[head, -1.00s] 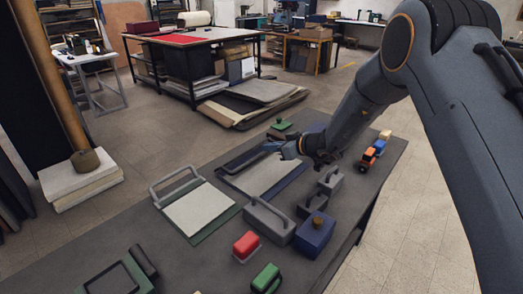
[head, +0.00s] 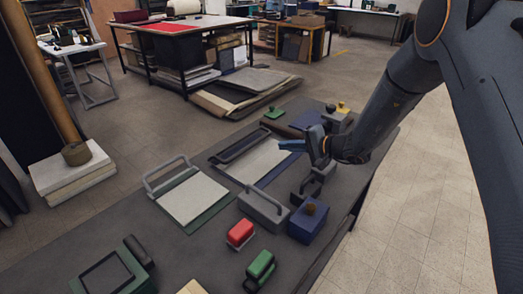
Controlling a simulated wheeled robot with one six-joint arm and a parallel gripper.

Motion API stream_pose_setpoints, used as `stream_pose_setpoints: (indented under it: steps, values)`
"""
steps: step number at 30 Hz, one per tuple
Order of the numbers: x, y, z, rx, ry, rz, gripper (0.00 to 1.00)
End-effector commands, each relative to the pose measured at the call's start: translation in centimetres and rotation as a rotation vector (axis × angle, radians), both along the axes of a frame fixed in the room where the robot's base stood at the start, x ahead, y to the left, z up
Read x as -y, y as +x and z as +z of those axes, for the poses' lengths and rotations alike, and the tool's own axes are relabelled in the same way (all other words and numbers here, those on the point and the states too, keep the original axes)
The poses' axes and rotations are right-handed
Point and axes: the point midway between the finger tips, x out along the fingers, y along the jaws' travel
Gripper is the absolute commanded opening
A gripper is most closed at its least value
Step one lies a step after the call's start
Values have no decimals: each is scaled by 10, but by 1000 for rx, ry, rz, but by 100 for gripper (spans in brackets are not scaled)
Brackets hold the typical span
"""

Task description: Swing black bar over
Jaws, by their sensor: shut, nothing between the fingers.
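The black bar (head: 243,145) is a long U-shaped frame. It lies low along the far left edge of a pale board on a dark blue base (head: 287,163). My gripper (head: 284,145) comes in from the right, its bluish fingers shut and empty. In the picture its tips are just right of the bar's right end. I cannot tell how high they are above the board, but they do not appear to touch the bar.
To the left is a pale board with an upright grey bar (head: 166,172). A grey weight (head: 263,208), blue box (head: 308,221), red block (head: 240,233) and green block (head: 260,266) stand nearer. A green piece (head: 274,112) and yellow-topped block (head: 342,108) are behind.

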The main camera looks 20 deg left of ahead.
Motion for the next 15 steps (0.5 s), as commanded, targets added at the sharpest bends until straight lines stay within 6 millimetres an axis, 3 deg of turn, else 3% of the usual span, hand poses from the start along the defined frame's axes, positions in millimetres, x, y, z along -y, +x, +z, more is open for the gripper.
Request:
stream_pose_setpoints:
  steps: [15]
  values:
    - [51, -8, -9, -1003, 311, -427, 0]
